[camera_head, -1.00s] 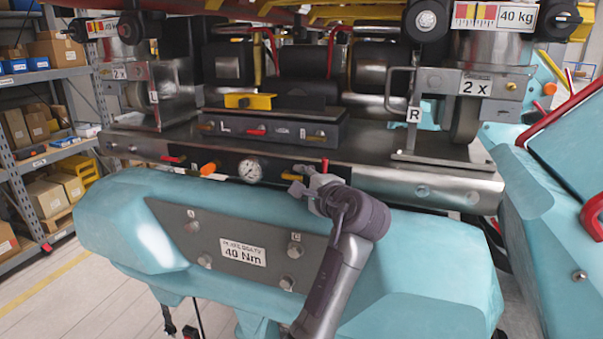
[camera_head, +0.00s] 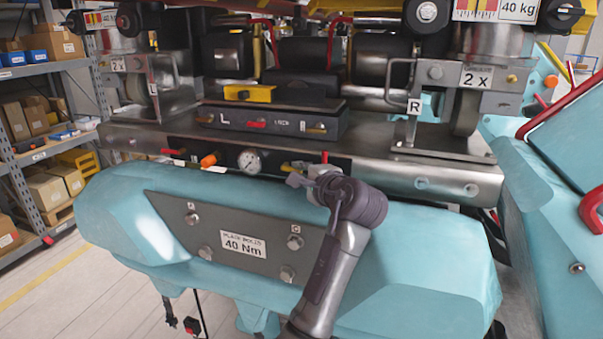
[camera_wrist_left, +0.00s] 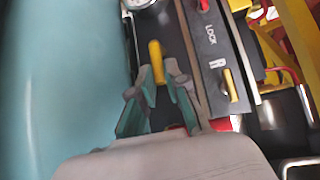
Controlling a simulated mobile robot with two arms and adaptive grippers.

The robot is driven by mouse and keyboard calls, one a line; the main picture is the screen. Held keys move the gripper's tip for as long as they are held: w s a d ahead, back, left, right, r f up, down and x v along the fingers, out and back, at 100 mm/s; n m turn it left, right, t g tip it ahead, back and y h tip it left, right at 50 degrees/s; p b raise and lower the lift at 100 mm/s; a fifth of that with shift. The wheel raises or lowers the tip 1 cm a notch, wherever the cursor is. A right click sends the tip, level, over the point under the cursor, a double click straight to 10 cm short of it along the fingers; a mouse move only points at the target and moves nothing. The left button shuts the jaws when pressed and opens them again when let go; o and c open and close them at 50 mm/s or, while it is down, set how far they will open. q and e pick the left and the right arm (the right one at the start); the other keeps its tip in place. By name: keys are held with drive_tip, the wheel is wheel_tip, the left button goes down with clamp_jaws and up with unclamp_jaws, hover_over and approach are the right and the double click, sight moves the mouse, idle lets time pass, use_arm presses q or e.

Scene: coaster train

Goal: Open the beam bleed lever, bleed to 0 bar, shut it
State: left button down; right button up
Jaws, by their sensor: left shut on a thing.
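The yellow bleed lever (camera_head: 297,166) is on the dark front panel of the steel beam (camera_head: 375,175), right of the round white pressure gauge (camera_head: 249,161). The gauge needle is too small to read. My left gripper (camera_head: 299,181) is at the lever, its wrist partly covering the panel. In the left wrist view, the yellow lever (camera_wrist_left: 155,62) sticks out between the teal-padded fingers of my left gripper (camera_wrist_left: 160,98), which is shut on it. The gauge (camera_wrist_left: 138,3) is cut off at the top edge there. My right gripper is not in view.
An orange knob (camera_head: 209,160) and a red lever (camera_head: 173,152) are left of the gauge. A lock box (camera_head: 272,122) with small levers stands on the beam above. The turquoise body (camera_head: 430,250) with its bolted 40 Nm plate (camera_head: 243,245) lies close under my arm.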

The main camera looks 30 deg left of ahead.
use_arm(q)
drive_tip(key=r+n+h, duration=0.1)
drive_tip(key=n+h, duration=0.1)
drive_tip(key=h, duration=0.1)
drive_tip(key=shift+a+r+g, duration=0.2)
drive_tip(key=shift+r+g, duration=0.1)
drive_tip(key=shift+r, duration=0.1)
drive_tip(key=n+h, duration=0.1)
drive_tip(key=a+r+n+h, duration=0.1)
drive_tip(key=h, duration=0.1)
drive_tip(key=shift+s+r, duration=0.2)
drive_tip(key=a+n+h, duration=0.1)
drive_tip(key=h, duration=0.1)
drive_tip(key=r+n+h, duration=0.1)
drive_tip(key=h, duration=0.1)
drive_tip(key=shift+s+a, duration=0.2)
drive_tip(key=shift+a, duration=0.2)
drive_tip(key=shift+s+a+n+t+h, duration=0.1)
drive_tip(key=shift+a+n+t+h, duration=0.45)
drive_tip(key=shift+h, duration=0.55)
drive_tip(key=shift+s+a+n+h, duration=0.1)
drive_tip(key=shift+a+n+h, duration=0.15)
drive_tip(key=shift+n+h, duration=0.3)
drive_tip(key=shift+f, duration=0.1)
drive_tip(key=c, duration=1.2)
unclamp_jaws()
drive_tip(key=shift+a, duration=0.1)
